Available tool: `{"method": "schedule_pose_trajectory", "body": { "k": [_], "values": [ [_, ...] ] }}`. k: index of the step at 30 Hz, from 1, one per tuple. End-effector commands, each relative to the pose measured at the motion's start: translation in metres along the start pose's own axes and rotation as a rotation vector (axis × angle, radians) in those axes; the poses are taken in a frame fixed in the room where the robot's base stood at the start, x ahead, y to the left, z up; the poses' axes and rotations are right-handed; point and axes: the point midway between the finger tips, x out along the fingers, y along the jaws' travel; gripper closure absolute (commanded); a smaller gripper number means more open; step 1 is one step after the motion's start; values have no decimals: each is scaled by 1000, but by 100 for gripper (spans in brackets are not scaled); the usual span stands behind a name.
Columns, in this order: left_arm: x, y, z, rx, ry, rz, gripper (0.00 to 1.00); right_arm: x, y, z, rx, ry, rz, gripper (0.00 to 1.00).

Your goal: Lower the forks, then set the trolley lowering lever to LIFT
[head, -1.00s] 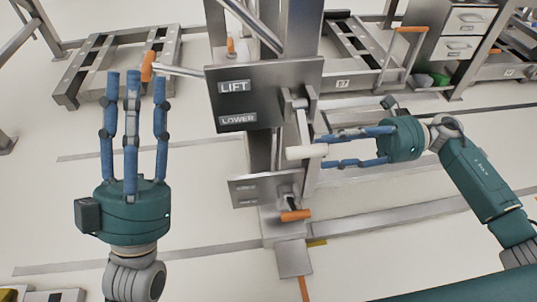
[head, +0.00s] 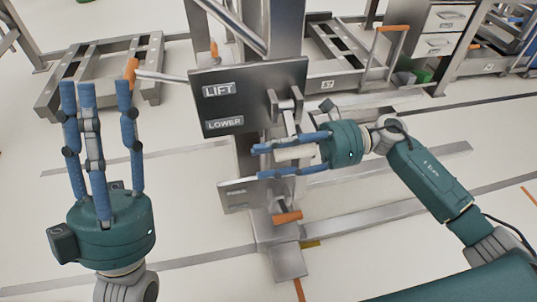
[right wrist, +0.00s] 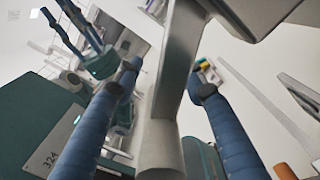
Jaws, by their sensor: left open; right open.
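The dark metal panel (head: 255,95) carries a LIFT label (head: 219,89) above a LOWER label (head: 225,124). The lever's pale cylindrical handle (head: 294,153) is at the panel's right side, lower than the LOWER label. My right gripper (head: 260,162) is open, with its blue fingers above and below the handle, reaching past its end. In the right wrist view the handle (right wrist: 160,155) lies between the fingers, with visible gaps on both sides. My left gripper (head: 97,88) is open and empty, fingers upward, left of the panel. The forks cannot be clearly made out.
An orange-ended rod (head: 131,72) sticks out left of the panel, near my left fingertips. A lower plate (head: 238,196) and an orange grip (head: 286,218) are below the right gripper. Metal frames and a drawer cabinet (head: 440,40) stand behind.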

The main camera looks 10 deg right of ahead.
Motion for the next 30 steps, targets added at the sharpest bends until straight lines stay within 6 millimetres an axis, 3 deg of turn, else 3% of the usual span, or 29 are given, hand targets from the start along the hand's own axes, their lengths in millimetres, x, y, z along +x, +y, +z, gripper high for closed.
{"method": "schedule_pose_trajectory", "body": {
  "k": [4, 10, 11, 30],
  "values": [
    [0, 0, 0, 0, 0, 0, 60, 0, 0, 0, 0, 0, 0, 60],
    [0, 0, 0, 0, 0, 0, 60, 0, 0, 0, 0, 0, 0, 98],
    [0, 0, 0, 0, 0, 0, 60, 0, 0, 0, 0, 0, 0, 100],
    [2, 0, 6, 0, -28, -1, 60, -1, 1, 2, 10, 0, -2, 100]
  ]
}}
